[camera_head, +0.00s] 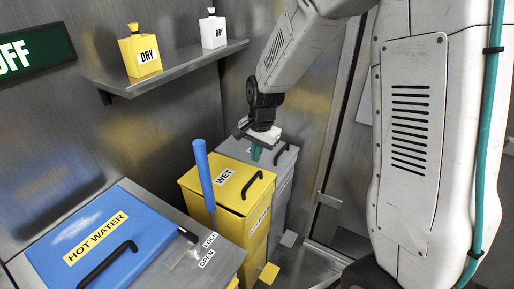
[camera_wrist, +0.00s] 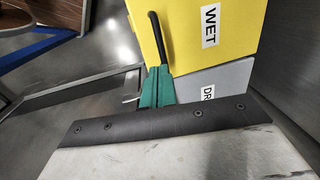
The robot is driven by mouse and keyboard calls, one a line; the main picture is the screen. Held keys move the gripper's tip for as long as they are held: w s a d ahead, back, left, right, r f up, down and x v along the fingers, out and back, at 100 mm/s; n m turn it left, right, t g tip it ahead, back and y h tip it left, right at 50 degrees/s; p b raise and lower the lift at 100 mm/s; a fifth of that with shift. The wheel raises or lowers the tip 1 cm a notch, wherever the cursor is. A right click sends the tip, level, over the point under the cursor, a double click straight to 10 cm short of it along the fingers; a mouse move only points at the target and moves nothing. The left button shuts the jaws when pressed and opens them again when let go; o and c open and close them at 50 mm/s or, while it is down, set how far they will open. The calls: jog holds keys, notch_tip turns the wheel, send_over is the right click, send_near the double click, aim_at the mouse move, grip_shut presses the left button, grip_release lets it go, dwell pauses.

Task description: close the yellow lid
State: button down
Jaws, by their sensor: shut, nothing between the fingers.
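The yellow lid (camera_head: 207,180) is labelled WET and has a black bar handle (camera_head: 259,183). It lies about level on its yellow bin (camera_head: 232,228); I cannot tell whether it is fully shut. In the wrist view, the yellow lid (camera_wrist: 225,45) fills the upper right, with its black handle (camera_wrist: 158,38) at its left edge. My gripper (camera_head: 255,153) has green fingers, shut and empty, above the far side of the yellow lid near the grey bin. In the wrist view, the fingers (camera_wrist: 156,88) overlap the handle's lower end; contact is unclear.
A grey bin (camera_head: 286,170) stands behind the yellow one, partly hidden by my gripper. A blue HOT WATER lid (camera_head: 130,225) is at the left front. A blue lever (camera_head: 204,175) rises beside the yellow bin. A shelf (camera_head: 180,68) holds two DRY bottles above.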

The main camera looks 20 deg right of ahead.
send_over(255, 190)
jog(key=f, duration=0.9)
jog(key=shift+w+a, duration=0.15)
jog(key=shift+w, duration=0.2)
jog(key=shift+s+d+f, duration=0.15)
jog(key=shift+s+f, duration=0.05)
jog(key=shift+f, duration=0.4)
jog(key=shift+s+d+f, duration=0.1)
jog(key=shift+s+f, duration=0.05)
jog(key=shift+f, duration=0.45)
jog(key=shift+s+f, duration=0.2)
jog(key=shift+f, duration=0.1)
